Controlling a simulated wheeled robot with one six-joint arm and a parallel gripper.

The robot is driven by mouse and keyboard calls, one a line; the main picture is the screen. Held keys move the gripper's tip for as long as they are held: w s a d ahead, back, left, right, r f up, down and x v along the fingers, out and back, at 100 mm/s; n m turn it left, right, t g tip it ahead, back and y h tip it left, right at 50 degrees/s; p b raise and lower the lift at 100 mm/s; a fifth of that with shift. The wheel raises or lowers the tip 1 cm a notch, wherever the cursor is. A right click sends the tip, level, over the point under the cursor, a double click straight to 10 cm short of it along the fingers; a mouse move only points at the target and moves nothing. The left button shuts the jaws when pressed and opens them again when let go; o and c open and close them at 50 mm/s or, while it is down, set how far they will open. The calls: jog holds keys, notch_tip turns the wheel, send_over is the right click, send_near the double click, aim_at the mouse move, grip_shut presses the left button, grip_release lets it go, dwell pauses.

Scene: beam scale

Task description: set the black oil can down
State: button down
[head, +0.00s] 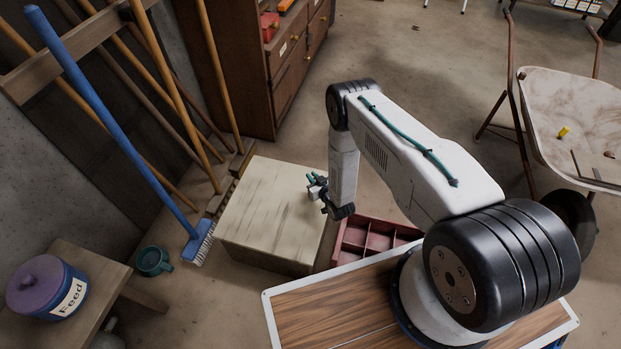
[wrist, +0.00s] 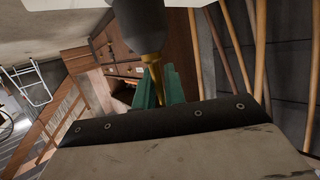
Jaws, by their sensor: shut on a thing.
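The black oil can (wrist: 133,28) shows at the top of the wrist view, cut off by the frame edge, with a brass neck (wrist: 151,66) leading down from its black body. My gripper (wrist: 158,88) has its teal fingers shut around the brass part. In the head view my gripper (head: 312,181) is at the right side of the pale-topped wooden box (head: 258,205), near its top. I cannot make out the can in the head view, nor tell whether it touches anything.
A red compartment tray (head: 350,247) lies right of the box. A blue broom (head: 120,120) and wooden handles lean at the left. A teal mug (head: 153,262) and a Feed tin (head: 48,287) are lower left. A wheelbarrow (head: 570,105) stands right. Much of the box top is bare.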

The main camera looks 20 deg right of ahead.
jog(key=shift+w+d+f, duration=0.1)
jog(key=shift+w+f, duration=0.65)
jog(key=shift+f, duration=0.2)
jog(key=shift+w+d+f, duration=0.1)
jog(key=shift+w+f, duration=0.65)
jog(key=shift+f, duration=0.2)
jog(key=shift+f, duration=0.2)
jog(key=c, duration=1.5)
grip_release()
jog(key=shift+o, duration=0.2)
jog(key=shift+r, duration=0.15)
